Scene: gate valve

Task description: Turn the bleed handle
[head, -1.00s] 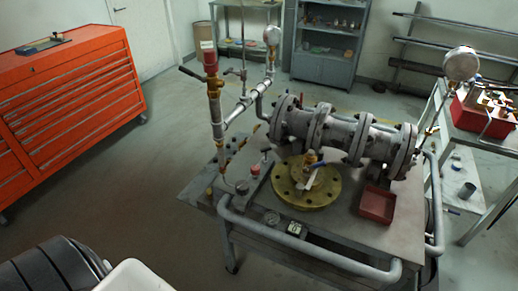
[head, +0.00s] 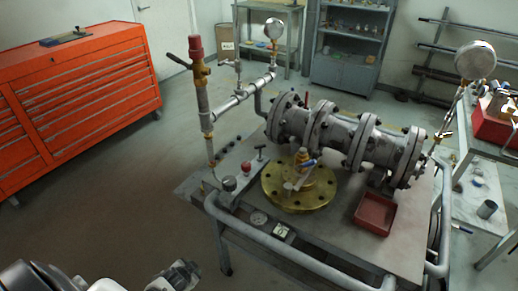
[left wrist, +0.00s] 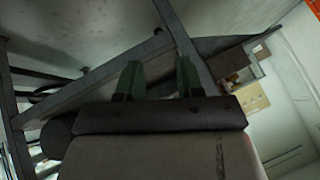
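A small valve with a blue-and-white lever handle (head: 305,166) stands on the brass flange (head: 322,197) on the workbench in the head view. A dark lever (head: 178,61) sticks out left from the red-topped valve (head: 197,62) on the upright pipe. I cannot tell for certain which one is the bleed handle. My left gripper (head: 181,276) is at the bottom edge of the head view, low and in front of the bench, well apart from both handles. In the left wrist view its two green fingers (left wrist: 158,80) are apart with nothing between them. My right gripper is not in view.
The bench (head: 345,238) has a tubular front rail (head: 290,258) between my left gripper and the fittings. A red tray (head: 374,214) sits at its right; a flanged pipe (head: 345,140) lies behind. An orange tool cabinet (head: 75,95) stands left, with clear floor before it.

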